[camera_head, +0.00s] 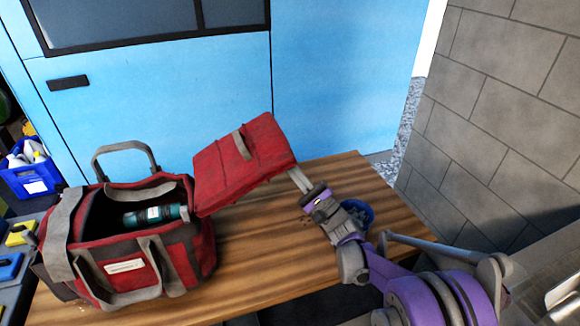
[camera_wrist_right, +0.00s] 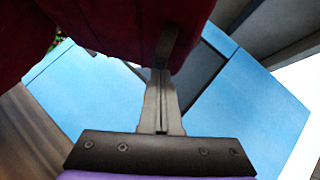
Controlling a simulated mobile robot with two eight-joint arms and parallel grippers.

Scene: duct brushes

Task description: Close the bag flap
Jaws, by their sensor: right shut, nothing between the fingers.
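A red and grey bag (camera_head: 190,255) stands on the wooden table at the left, its top open. A dark teal cylindrical item (camera_head: 155,214) lies inside the opening. The red bag flap (camera_head: 240,165) is raised and tilted to the right of the opening, with a grey strap (camera_head: 242,145) on it. My right gripper (camera_head: 298,178) is at the flap's lower right side, its fingers partly hidden by the flap. In the right wrist view, its fingers (camera_wrist_right: 160,100) are shut and empty, close under the red flap (camera_wrist_right: 115,30); I cannot tell if they touch. My left gripper is not in view.
A blue round container (camera_head: 358,212) stands on the wooden table (camera_head: 265,250) behind my right wrist. A blue crate with bottles (camera_head: 32,178) is at the far left. A blue panel stands behind the table, a grey block wall at right.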

